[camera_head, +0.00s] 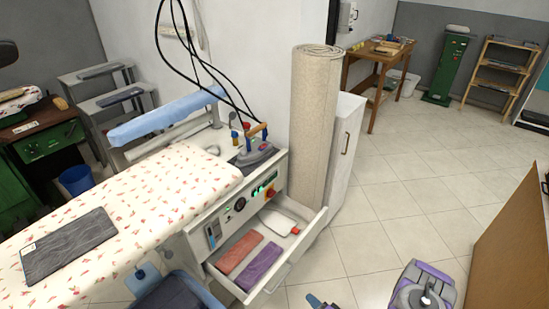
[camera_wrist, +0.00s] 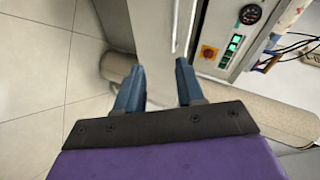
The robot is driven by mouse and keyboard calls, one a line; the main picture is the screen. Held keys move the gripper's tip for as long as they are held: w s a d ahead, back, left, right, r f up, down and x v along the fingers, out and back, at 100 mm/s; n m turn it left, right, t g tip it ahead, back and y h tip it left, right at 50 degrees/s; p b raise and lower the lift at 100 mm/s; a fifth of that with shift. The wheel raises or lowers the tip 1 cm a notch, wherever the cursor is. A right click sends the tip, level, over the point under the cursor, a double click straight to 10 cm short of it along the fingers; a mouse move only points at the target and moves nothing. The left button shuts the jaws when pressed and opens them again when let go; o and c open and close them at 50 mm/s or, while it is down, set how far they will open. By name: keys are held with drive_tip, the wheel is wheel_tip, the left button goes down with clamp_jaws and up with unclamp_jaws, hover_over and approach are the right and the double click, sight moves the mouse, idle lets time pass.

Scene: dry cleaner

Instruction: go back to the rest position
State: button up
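My gripper (camera_wrist: 157,88) shows in the wrist view with its two blue fingers apart and nothing between them. It faces the pale cabinet front (camera_wrist: 152,40) and the control panel. In the head view my purple and grey arm (camera_head: 424,287) shows at the bottom right, and the fingertips are only partly seen at the bottom edge. The open drawer (camera_head: 287,266) of the ironing station holds a red cloth (camera_head: 238,254), a purple cloth (camera_head: 261,264) and a white item (camera_head: 279,223). My gripper is apart from the drawer.
The ironing board (camera_head: 165,185) with a dark folded cloth (camera_head: 68,246) is at left. A rolled carpet (camera_head: 313,125) stands beside a white cabinet (camera_head: 345,145). A wooden panel (camera_head: 510,240) is at right. Tiled floor (camera_head: 400,205) is clear between them.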

drive_tip(key=w+d+r+n+g+h, duration=0.3)
drive_tip(key=d+r, duration=0.1)
drive_tip(key=r, duration=0.5)
drive_tip(key=w+d+r+n+g+h, duration=0.3)
drive_tip(key=w+d+r, duration=0.1)
drive_tip(key=r, duration=0.4)
drive_tip(key=s+r+g+h, duration=0.1)
drive_tip(key=s+r, duration=0.4)
drive_tip(key=r, duration=0.3)
drive_tip(key=s+r+g+h, duration=0.2)
drive_tip(key=s+r, duration=0.2)
drive_tip(key=r, duration=0.5)
drive_tip(key=s+a+r+g, duration=0.1)
drive_tip(key=s+a+r, duration=0.2)
drive_tip(key=s, duration=0.6)
drive_tip(key=s+a+r+n+g+y, duration=0.1)
drive_tip(key=s+a+r, duration=0.2)
drive_tip(key=s+r, duration=0.4)
drive_tip(key=s+a+r+g, duration=0.2)
drive_tip(key=s+a+r, duration=0.1)
drive_tip(key=s, duration=0.9)
drive_tip(key=shift+a+r+n, duration=0.15)
drive_tip(key=shift+r+n, duration=0.25)
drive_tip(key=shift+r, duration=0.5)
